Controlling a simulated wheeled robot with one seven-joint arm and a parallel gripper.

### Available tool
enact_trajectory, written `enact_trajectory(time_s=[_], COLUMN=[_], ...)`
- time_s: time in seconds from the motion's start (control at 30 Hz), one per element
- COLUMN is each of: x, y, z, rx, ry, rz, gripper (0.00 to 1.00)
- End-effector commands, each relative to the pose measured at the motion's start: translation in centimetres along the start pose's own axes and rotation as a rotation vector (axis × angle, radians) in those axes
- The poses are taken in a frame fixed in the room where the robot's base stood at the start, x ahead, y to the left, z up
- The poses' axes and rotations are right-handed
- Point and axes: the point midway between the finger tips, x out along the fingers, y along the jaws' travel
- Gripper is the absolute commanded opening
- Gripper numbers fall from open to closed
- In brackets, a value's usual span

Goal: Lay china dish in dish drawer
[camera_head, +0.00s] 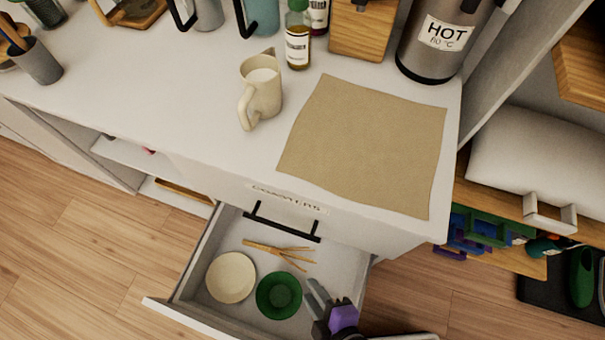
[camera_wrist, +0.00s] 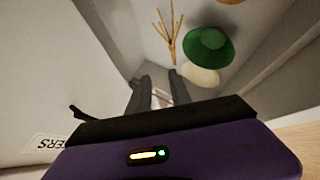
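The drawer (camera_head: 188,286) is pulled out below the counter. A cream dish (camera_head: 231,277) lies in it at the left, and a green bowl (camera_head: 279,295) sits just right of it. I cannot tell which one is the china dish. My gripper (camera_head: 316,290) is over the drawer's right part, right of the green bowl. In the wrist view its two fingers (camera_wrist: 159,84) stand apart with no dish between them. That view also shows the green bowl (camera_wrist: 208,46) and part of the cream dish (camera_wrist: 200,76), both beyond the fingers and apart from them.
A closed drawer with a black handle (camera_head: 281,223) is above. On the counter are a beige mat (camera_head: 365,145), a cream jug (camera_head: 261,95), bottles (camera_head: 298,40) and a hot-water flask (camera_head: 440,45). The counter's left middle is clear.

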Motion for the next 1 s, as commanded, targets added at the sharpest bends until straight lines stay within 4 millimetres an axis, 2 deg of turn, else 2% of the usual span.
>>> enact_trajectory(time_s=[0.03, 0.1, 0.3, 0.4, 0.5, 0.63, 1.0], x=[-2.2, -5.1, -14.4, -18.3, -21.1, -22.7, -23.1], y=[1.0, 2.9, 8.3, 10.4, 11.9, 12.8, 13.1], z=[1.6, 3.0, 5.8, 6.5, 6.7, 6.8, 6.7], rx=[0.150, 0.352, 0.856, 1.026, 1.133, 1.194, 1.200], ry=[-0.007, 0.006, 0.077, 0.125, 0.166, 0.196, 0.201], rz=[0.051, 0.136, 0.406, 0.521, 0.601, 0.650, 0.654], gripper=[0.25, 0.25, 0.25, 0.25, 0.25, 0.25, 0.25])
